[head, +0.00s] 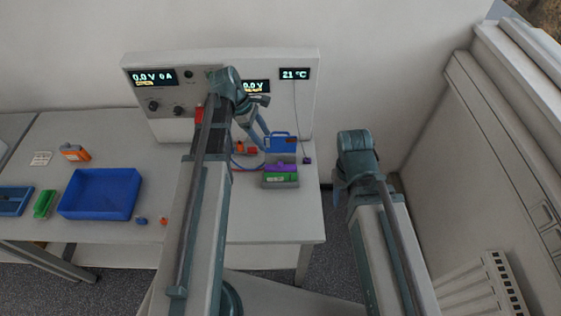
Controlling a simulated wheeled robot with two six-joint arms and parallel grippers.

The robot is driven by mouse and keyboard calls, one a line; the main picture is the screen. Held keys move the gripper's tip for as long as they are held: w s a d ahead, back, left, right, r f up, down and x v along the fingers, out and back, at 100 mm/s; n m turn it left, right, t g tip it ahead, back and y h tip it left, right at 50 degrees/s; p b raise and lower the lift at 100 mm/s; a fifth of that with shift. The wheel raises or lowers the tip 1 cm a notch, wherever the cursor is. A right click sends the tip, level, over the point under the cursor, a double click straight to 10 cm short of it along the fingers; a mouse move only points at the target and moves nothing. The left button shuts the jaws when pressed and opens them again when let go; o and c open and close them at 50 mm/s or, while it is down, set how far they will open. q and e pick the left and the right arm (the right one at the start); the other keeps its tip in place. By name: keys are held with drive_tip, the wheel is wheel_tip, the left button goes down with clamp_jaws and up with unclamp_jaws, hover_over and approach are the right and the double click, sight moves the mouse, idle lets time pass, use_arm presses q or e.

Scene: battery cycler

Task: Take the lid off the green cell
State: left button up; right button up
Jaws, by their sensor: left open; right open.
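The green cell (281,179) sits in a grey holder (281,185) near the right end of the bench. A purple piece (281,168) lies on top of it, seemingly its lid. My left arm reaches over the bench, and its gripper (257,132) is open and appears empty, above and to the left of the cell. Its fingers are small and partly hidden. My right arm is folded to the right of the bench, apart from the cell. Its fingers are hidden from this view.
The cycler panel (305,105) stands behind, with displays and leads. A blue case (281,142) stands just behind the cell. A blue tray (100,194), a green box (44,204) and an orange container (75,152) are at the left. The bench's right edge (318,210) is near the cell.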

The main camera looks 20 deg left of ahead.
sight(281, 162)
use_arm(q)
drive_tip(key=b+x, duration=0.8)
drive_tip(key=shift+f, duration=0.2)
drive_tip(key=shift+d+f, duration=0.1)
drive_tip(key=shift+f, duration=0.05)
drive_tip(key=b+x, duration=0.4)
drive_tip(key=x, duration=0.1)
drive_tip(key=shift+s+d+b, duration=0.15)
drive_tip(key=shift+d+b, duration=0.15)
drive_tip(key=shift+b, duration=0.05)
clamp_jaws()
